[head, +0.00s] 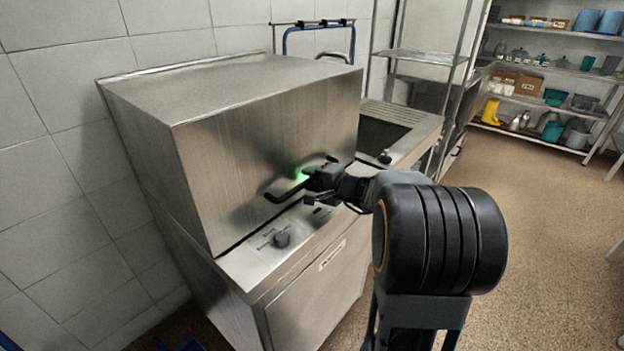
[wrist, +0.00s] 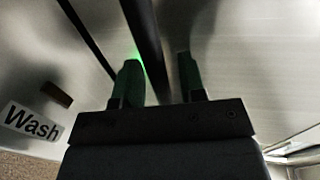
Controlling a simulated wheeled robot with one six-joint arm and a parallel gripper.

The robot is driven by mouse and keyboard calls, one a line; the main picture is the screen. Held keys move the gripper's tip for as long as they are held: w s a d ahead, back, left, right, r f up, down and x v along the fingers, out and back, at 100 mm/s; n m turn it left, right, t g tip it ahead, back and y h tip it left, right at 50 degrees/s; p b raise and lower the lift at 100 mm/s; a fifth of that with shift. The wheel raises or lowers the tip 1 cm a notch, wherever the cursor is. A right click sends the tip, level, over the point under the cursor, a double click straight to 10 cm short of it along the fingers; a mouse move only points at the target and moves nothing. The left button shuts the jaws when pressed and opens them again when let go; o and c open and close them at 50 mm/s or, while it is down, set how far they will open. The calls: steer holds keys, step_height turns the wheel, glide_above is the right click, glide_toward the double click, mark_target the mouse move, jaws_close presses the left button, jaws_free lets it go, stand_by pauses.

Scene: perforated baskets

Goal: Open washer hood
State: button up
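The washer hood (head: 260,130) is a big brushed-steel box in the middle of the head view. It sits down on the washer's lower body (head: 322,290). A dark bar handle (head: 285,191) runs along the lower part of its front face. My gripper (head: 312,178) is at the handle, near its right part; a green glow shows on the steel beside it. In the wrist view my gripper's two fingers (wrist: 160,82) stand apart with the handle bar (wrist: 146,40) running between them. The bar is close to the left finger, with a gap to the right finger.
A steel sink counter (head: 395,125) and a shelf rack (head: 425,57) stand to the right. Stocked shelves (head: 550,65) are at the far right. The tiled wall is close on the left; floor at right is clear.

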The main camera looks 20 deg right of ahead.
jaws_close()
steer(key=shift+r, duration=0.1)
